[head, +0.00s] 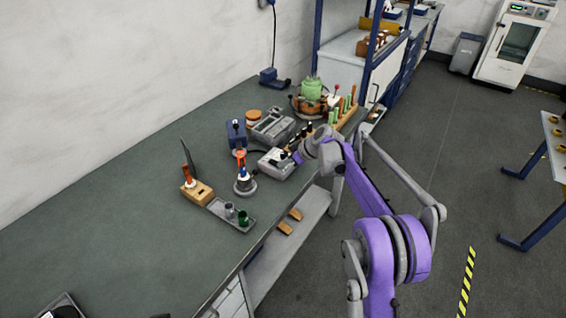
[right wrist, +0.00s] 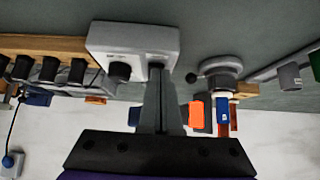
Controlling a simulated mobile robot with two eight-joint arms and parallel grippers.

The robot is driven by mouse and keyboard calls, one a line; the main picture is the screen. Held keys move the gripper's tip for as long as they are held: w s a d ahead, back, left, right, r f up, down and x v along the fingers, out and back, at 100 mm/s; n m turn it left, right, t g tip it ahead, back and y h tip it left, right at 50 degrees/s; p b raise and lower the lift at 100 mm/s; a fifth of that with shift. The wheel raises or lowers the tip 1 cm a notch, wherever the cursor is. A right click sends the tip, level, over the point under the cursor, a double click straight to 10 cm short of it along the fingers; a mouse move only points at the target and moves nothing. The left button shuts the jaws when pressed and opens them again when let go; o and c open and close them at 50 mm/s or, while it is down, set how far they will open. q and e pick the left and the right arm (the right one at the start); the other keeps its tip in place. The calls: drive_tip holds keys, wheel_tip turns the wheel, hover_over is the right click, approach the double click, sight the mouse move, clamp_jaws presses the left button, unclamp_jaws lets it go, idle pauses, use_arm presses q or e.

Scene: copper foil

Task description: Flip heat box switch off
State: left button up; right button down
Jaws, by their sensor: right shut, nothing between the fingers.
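A light grey box that looks like the heat box (head: 273,165) sits near the front edge of the bench. In the right wrist view the box (right wrist: 130,38) has a dark round knob (right wrist: 119,72) on the face toward me. Beside the knob, a small dark part that may be the switch is mostly hidden by my fingertips. My right gripper (head: 297,158) is at the box's right side, its fingers shut and empty. In the right wrist view the gripper (right wrist: 157,72) points at the box face beside the knob; I cannot tell if it touches. My left gripper is not in view.
A stand with a red-and-blue tool (head: 242,180) is left of the box. A wooden rack with green-topped items (head: 345,112) lies to the right. The left bench surface (head: 120,200) is mostly clear.

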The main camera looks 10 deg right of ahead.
drive_tip(key=shift+s, duration=0.15)
drive_tip(key=shift+r+p, duration=0.65)
drive_tip(key=shift+r, duration=0.15)
